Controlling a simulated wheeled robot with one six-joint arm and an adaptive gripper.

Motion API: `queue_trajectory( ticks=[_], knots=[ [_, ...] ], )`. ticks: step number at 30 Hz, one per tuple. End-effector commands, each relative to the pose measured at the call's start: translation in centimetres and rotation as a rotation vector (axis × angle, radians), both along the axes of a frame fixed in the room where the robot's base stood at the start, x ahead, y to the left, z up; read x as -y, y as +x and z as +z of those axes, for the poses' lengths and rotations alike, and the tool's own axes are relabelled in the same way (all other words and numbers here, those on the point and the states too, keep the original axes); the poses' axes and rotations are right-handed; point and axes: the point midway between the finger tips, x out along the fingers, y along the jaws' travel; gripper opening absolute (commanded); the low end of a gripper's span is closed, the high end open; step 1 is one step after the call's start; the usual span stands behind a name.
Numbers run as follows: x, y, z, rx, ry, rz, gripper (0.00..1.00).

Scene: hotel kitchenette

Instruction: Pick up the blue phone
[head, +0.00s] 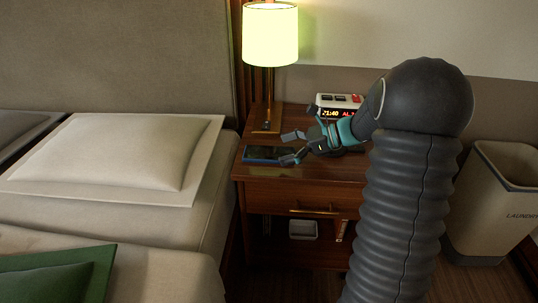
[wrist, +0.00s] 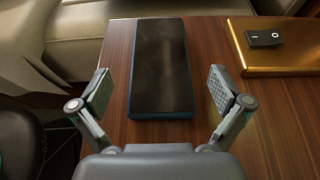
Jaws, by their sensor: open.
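The blue phone (wrist: 162,70) lies flat on the wooden nightstand (wrist: 215,50), its dark screen facing up and a blue edge showing. In the head view the phone (head: 262,154) is near the left side of the nightstand top, partly behind my gripper. My gripper (wrist: 162,95) is open and empty. In the wrist view its two fingers stand on either side of the phone's near end, apart from it. In the head view my gripper (head: 292,147) is at the phone's right end; its exact height above the top is hard to tell.
A lamp (head: 270,35) stands at the back left of the nightstand, with a small black item (wrist: 263,37) on its brass base (wrist: 285,58). An alarm clock (head: 340,102) stands behind my arm. A bed (head: 110,155) is left; a laundry bin (head: 490,205) is right.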

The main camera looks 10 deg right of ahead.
Motion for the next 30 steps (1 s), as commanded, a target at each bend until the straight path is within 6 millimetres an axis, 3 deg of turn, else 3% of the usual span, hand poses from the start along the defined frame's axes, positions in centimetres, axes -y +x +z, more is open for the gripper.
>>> queue_trajectory(
  ticks=[4,12,14,21,30],
  knots=[
    [-1.9,0.6,-0.8,0.0,0.0,0.002,1.0],
    [-2.3,0.7,-1.0,0.001,-0.001,0.0,1.0],
    [-2.3,0.7,-1.0,0.001,-0.001,0.0,0.88],
    [-2.3,0.7,-1.0,0.0,-0.001,0.0,0.29],
    [-2.3,0.8,-0.8,0.001,0.0,0.0,0.29]
  ],
)
